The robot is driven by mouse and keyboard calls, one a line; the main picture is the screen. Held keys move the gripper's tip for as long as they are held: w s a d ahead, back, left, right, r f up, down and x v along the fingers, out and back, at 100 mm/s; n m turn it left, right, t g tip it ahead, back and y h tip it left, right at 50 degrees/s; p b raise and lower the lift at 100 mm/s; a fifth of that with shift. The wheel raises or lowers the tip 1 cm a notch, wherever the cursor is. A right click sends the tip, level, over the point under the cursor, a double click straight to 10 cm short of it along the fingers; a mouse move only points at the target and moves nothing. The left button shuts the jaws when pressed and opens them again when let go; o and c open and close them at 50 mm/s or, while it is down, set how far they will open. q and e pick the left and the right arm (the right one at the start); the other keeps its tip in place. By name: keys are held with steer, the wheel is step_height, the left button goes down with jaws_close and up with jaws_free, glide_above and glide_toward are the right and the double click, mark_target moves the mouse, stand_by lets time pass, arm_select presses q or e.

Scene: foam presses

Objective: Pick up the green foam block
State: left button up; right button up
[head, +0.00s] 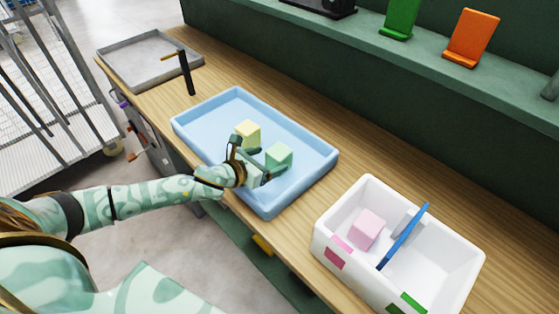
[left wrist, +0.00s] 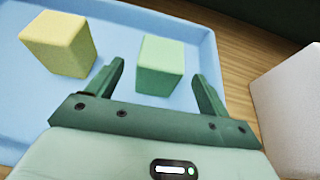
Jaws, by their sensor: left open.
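The green foam block (head: 279,156) sits in the blue tray, right of the yellow block. In the left wrist view the green foam block (left wrist: 161,66) lies ahead of my left gripper, between the lines of its two open fingers. My left gripper (head: 252,160) is over the tray, just left of the green block, and holds nothing. My right gripper is not in view.
The yellow foam block (head: 247,132) stands close by in the blue tray (head: 222,104). A white bin (head: 462,277) with a pink block (head: 367,228) and a blue bar (head: 403,236) stands to the right.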

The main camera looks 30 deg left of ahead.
arm_select(q)
steer(key=shift+x, duration=0.8)
steer(key=b+x, duration=0.1)
steer(key=x, duration=0.1)
steer(key=b+x, duration=0.1)
steer(key=x, duration=0.2)
steer(key=shift+f, duration=0.4)
steer(key=shift+s+r, duration=0.1)
steer(key=c, duration=1.1)
